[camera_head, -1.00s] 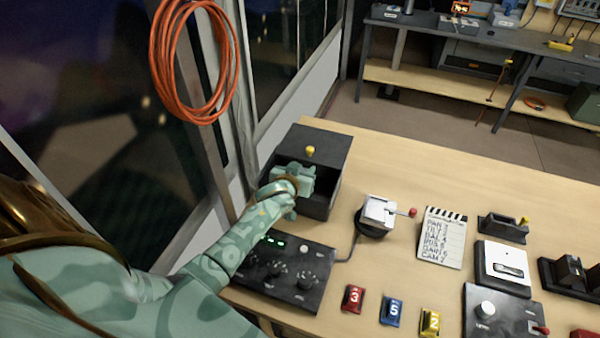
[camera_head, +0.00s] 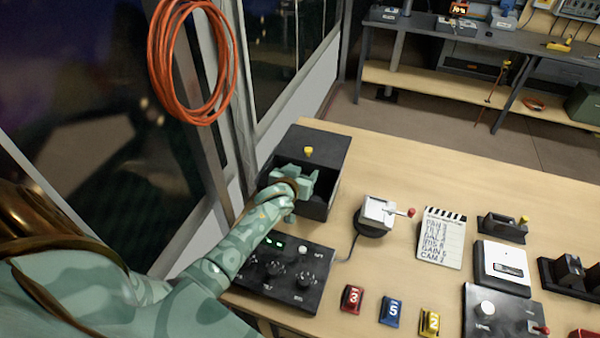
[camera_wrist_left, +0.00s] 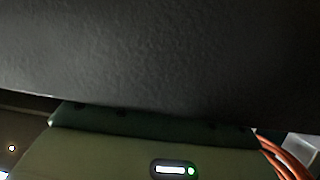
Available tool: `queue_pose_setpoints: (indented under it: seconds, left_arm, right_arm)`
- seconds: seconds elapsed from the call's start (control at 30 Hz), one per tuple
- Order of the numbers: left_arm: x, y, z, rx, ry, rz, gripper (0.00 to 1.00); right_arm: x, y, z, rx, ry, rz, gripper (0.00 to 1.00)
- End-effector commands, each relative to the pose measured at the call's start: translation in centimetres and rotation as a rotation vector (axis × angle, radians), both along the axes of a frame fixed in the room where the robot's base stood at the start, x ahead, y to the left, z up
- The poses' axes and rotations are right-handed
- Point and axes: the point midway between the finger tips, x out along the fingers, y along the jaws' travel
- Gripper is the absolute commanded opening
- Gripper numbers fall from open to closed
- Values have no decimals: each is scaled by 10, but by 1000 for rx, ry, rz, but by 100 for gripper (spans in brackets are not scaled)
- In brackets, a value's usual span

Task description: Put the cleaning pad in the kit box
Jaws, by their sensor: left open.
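The black kit box (camera_head: 318,205) stands at the table's far left corner. Its far part is covered by a dark top with a yellow knob (camera_head: 308,150), and its near part is open with a dark inside. My left gripper (camera_head: 303,176) is open at the box's open part, covering much of it. I cannot tell how deep its fingers reach. The left wrist view shows a dark surface filling its upper part, close to my green gripper body. I cannot make out a cleaning pad in any view. My right gripper is not in view.
A black control panel (camera_head: 283,275) lies in front of the box under my left arm. A white device with a red-tipped lever (camera_head: 378,212) stands right of the box. A clapper sheet (camera_head: 441,240) and several numbered blocks lie further right. An orange cable coil (camera_head: 160,75) hangs at the left.

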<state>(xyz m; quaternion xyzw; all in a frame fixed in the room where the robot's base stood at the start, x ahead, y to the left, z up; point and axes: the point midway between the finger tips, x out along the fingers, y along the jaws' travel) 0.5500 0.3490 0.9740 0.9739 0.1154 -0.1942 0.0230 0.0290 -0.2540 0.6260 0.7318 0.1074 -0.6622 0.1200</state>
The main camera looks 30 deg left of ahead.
Motion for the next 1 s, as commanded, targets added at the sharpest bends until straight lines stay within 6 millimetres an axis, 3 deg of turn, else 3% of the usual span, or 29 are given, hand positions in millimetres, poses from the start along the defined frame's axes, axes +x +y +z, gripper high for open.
queue_pose_setpoints:
  seconds: [0.17,0.5,0.63,0.8,1.0]
  left_arm:
    - [0,0,18,1,-3,-1,61]
    - [-74,-18,46,-2,-1,0,61]
    - [-95,-23,53,-1,1,0,61]
    - [-107,-25,58,0,0,0,61]
    - [-108,-26,58,0,-1,0,61]
  right_arm:
    - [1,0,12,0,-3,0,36]
    - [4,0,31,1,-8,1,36]
    - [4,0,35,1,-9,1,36]
    - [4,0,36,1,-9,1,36]
    - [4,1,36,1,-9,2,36]
